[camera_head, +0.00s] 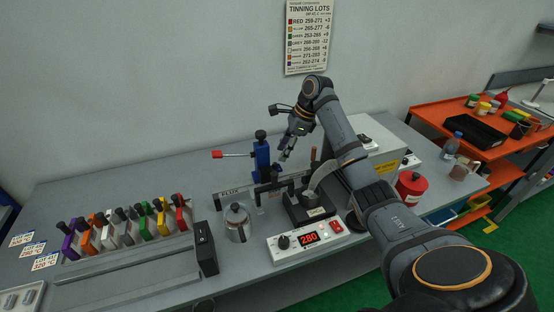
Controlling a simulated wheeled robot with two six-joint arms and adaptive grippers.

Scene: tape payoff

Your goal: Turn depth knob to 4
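A black knob (260,134) tops a blue upright device (262,158), which has a red-ended lever (217,154) pointing left. Another black knob (283,242) is on the white control box (308,241), left of its red display reading 280. I cannot tell which knob sets depth, and no scale is readable. My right gripper (286,154) points down in the air, just right of the blue device, and appears apart from both knobs. It holds nothing visible; its finger gap is too small to judge. My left gripper is not in view.
A metal jug (238,222) stands left of the control box. A rack of several coloured-handled tools (130,228) is at the left. A dark pot (312,208) is beside my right arm. A red can (410,188) and orange shelf (453,120) are at the right.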

